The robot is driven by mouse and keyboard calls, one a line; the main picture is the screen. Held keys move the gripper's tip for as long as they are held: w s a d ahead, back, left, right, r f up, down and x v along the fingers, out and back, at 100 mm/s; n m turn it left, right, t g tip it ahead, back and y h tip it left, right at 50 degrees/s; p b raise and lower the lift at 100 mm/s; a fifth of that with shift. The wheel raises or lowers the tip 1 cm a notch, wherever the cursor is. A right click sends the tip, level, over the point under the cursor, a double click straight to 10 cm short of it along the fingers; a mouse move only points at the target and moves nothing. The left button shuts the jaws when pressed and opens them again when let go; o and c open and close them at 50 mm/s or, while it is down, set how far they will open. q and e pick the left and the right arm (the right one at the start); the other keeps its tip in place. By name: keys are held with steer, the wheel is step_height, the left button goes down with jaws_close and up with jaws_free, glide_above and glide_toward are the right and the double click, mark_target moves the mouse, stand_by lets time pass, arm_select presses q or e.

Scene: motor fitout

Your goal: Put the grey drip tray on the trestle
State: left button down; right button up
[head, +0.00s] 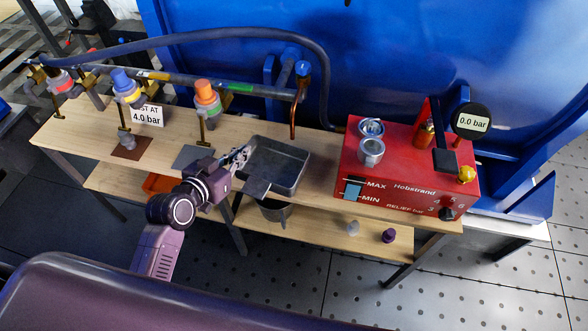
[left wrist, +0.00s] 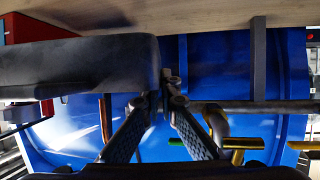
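The grey drip tray (head: 288,178) is a shallow, dark rectangular pan at the middle of the wooden trestle (head: 325,147), near its front edge. In the left wrist view the tray (left wrist: 75,65) fills the left side, close to the trestle top (left wrist: 200,14). I cannot tell whether it rests on the wood or is held just above. My left gripper (head: 240,158) is at the tray's left wall. In the left wrist view its fingertips (left wrist: 163,100) are on either side of the tray's wall, closed on it. My right gripper is not in view.
A red pump unit (head: 405,170) with a cup and gauge stands right of the tray. Valves, including an orange-topped one (head: 206,98), and a pipe (head: 250,90) line the trestle's left and back. A bucket (head: 273,211) is on the lower shelf. A blue tank (head: 400,50) rises behind.

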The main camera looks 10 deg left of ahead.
mark_target(262, 153)
arm_select(q)
steer(key=w+d+n+y, duration=0.1)
steer(key=w+d, duration=0.1)
steer(key=w+d+r+y+p, duration=0.1)
steer(key=w+d, duration=0.1)
steer(key=shift+w+r+n, duration=0.1)
steer(key=shift+r+n, duration=0.1)
steer(key=shift+n, duration=0.2)
steer(key=shift+w+d+f, duration=0.1)
steer(key=shift+d+f, duration=0.05)
step_height(262, 153, down, 6)
steer(key=shift+r, duration=0.25)
step_height(262, 153, down, 4)
steer(key=shift+r+b, duration=0.1)
steer(key=shift+b, duration=0.25)
steer(key=shift+f, duration=0.2)
